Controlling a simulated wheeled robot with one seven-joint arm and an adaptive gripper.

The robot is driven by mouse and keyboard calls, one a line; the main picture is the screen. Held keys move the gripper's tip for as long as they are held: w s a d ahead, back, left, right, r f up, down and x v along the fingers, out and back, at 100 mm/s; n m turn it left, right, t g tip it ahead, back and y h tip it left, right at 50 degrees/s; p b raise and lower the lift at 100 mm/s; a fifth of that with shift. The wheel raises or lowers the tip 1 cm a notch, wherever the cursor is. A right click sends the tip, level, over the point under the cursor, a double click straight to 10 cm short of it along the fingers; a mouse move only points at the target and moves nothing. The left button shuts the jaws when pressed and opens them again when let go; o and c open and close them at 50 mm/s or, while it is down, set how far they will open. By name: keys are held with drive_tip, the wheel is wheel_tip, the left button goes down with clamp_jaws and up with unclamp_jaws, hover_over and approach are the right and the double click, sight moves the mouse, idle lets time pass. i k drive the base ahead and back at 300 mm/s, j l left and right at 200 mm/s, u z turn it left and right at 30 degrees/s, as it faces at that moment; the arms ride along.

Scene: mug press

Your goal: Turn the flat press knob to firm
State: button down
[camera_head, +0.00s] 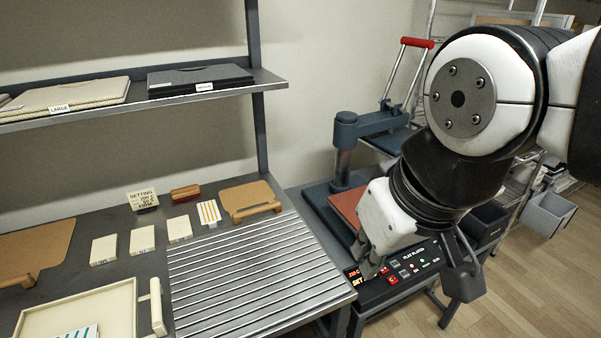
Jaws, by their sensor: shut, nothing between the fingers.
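The flat press (345,131) stands right of the bench, with a blue-grey post and arm and a reddish pad (346,206). Its black control panel (424,262) at the front carries a lit display (355,283), small lights and red-marked controls (393,280). My gripper (369,268) is shut and empty, pointing down at the left part of the panel, close to the display. I cannot tell whether it touches the panel. The knob cannot be made out clearly; my gripper may cover it. A small sign (142,200) on the bench reads a setting ending in "FIRM".
A ribbed metal rack (250,268) lies left of the panel. Cream blocks (142,240), a wooden-handled board (250,197) and a cream tray (75,312) are on the bench. A shelf (130,108) hangs above. The press's red-ended lever (417,42) stands up behind my arm.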

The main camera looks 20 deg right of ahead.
sight(460, 242)
drive_tip(key=i+l+z, duration=0.1)
drive_tip(key=z, duration=0.35)
drive_tip(key=i+l+z, duration=0.1)
drive_tip(key=z, duration=0.35)
drive_tip(key=i+z, duration=0.15)
drive_tip(key=z, duration=0.3)
